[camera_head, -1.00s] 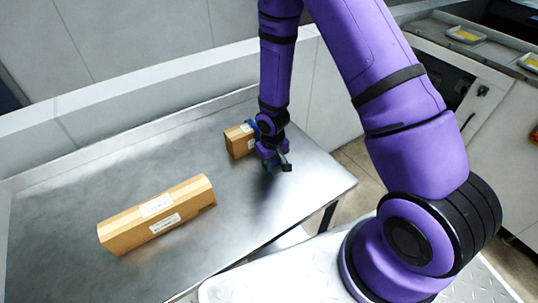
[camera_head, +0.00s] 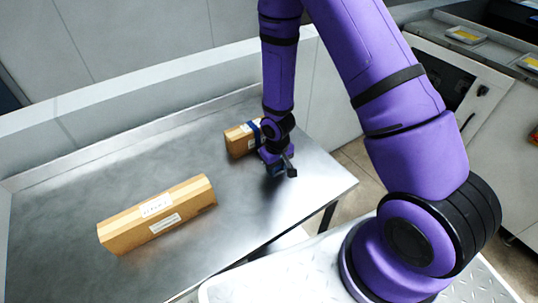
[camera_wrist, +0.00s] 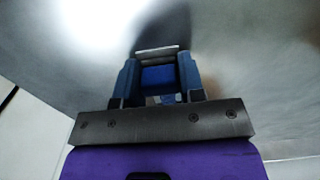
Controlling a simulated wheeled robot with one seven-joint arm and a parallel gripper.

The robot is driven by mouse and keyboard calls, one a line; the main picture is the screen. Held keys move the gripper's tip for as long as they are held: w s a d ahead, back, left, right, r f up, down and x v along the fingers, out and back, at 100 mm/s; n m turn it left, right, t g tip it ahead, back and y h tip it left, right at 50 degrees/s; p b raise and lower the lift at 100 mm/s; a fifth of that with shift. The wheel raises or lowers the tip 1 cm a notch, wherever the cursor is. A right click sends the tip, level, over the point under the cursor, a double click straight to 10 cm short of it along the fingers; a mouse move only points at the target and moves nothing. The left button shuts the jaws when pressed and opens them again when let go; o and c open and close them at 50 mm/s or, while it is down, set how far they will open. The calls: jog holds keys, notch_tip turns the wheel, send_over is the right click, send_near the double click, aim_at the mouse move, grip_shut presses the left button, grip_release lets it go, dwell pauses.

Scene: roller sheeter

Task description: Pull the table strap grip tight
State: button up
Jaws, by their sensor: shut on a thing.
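My gripper (camera_head: 278,170) is low over the metal table near its right end, just right of a small cardboard box. In the wrist view my gripper (camera_wrist: 158,70) has its two blue-padded fingers closed on the sides of a blue strap grip (camera_wrist: 158,76). A pale bar crosses just beyond the grip. A blue strap (camera_head: 256,130) shows at the right end of the small cardboard box (camera_head: 238,141) in the head view. How the strap runs down to the grip is hidden behind my gripper.
A long cardboard box (camera_head: 158,215) with white labels lies on the steel table (camera_head: 75,195) at the front left. The table's right edge is close to my gripper. A pale wall ledge (camera_head: 150,95) runs along the back. The tabletop between the boxes is clear.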

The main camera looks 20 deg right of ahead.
jog(key=o, duration=0.9)
jog(key=shift+r, duration=4)
